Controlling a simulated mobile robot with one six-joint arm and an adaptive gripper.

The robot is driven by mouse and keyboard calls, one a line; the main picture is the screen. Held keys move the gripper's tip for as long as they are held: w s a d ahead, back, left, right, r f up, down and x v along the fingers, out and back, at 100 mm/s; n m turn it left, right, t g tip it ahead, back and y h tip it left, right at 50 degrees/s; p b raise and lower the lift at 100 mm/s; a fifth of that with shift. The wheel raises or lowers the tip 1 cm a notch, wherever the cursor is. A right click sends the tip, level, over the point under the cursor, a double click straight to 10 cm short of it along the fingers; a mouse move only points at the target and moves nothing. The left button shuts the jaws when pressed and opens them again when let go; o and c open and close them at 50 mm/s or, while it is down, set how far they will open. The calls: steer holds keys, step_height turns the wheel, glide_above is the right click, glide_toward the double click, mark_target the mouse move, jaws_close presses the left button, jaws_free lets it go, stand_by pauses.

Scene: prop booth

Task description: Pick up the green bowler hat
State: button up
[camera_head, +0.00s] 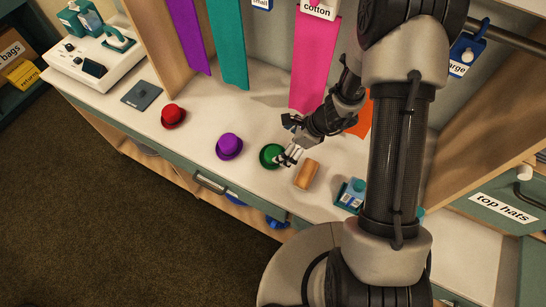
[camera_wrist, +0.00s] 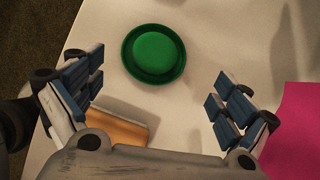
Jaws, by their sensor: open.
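The green bowler hat (camera_head: 268,155) lies brim down on the white counter, partly hidden by my gripper in the head view. In the wrist view the green bowler hat (camera_wrist: 154,54) is whole, at the upper middle, ahead of the fingers. My gripper (camera_head: 290,153) is over the counter at the hat's right side. In the wrist view my gripper (camera_wrist: 158,95) is open and empty, its two blue-padded fingers wide apart. The hat is beyond the fingertips, not between them. I cannot tell the exact height of the fingers above the counter.
A purple hat (camera_head: 229,146) and a red hat (camera_head: 173,116) stand to the left. Coloured cloths hang behind.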

mark_target(277, 152)
steer(key=shift+x, duration=0.85)
steer(key=x, duration=0.1)
steer(key=b+x, duration=0.1)
steer(key=x, duration=0.1)
steer(key=b+x, duration=0.1)
steer(key=shift+s+d+f, duration=0.1)
steer(key=shift+s+f, duration=0.2)
steer(key=shift+s, duration=0.1)
steer(key=shift+w+a+f+b, duration=0.2)
steer(key=shift+a+f+b, duration=0.1)
steer(key=shift+f, duration=0.1)
steer(key=shift+c, duration=0.2)
steer(key=c, duration=0.8)
steer(key=shift+o, duration=0.2)
steer(key=shift+r, duration=0.1)
step_height(277, 152, up, 20)
steer(key=p, duration=0.8)
steer(key=shift+p, duration=0.3)
